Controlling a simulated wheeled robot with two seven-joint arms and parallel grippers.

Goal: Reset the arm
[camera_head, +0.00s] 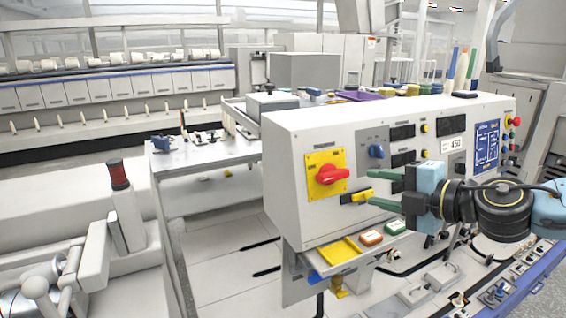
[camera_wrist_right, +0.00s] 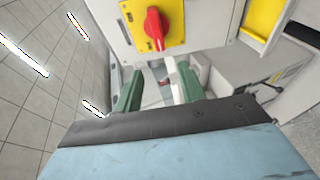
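My right gripper (camera_head: 372,189) reaches in from the right in the camera_head view, in front of the white control box (camera_head: 290,185). Its two green fingers are apart with a gap between them. A small yellow part (camera_head: 358,195) on the box front shows near the fingertips; I cannot tell whether they touch it. In the right wrist view, the open fingers (camera_wrist_right: 158,88) lie below a red rotary switch (camera_wrist_right: 156,28) on a yellow plate, with nothing visibly gripped. That red switch (camera_head: 333,175) is left of the gripper in the camera_head view. My left gripper is not in view.
A yellow tray (camera_head: 340,251) and orange and green blocks sit below the box. A grey side table (camera_head: 205,152) stands to the left. Floor (camera_wrist_right: 38,115) shows left in the wrist view.

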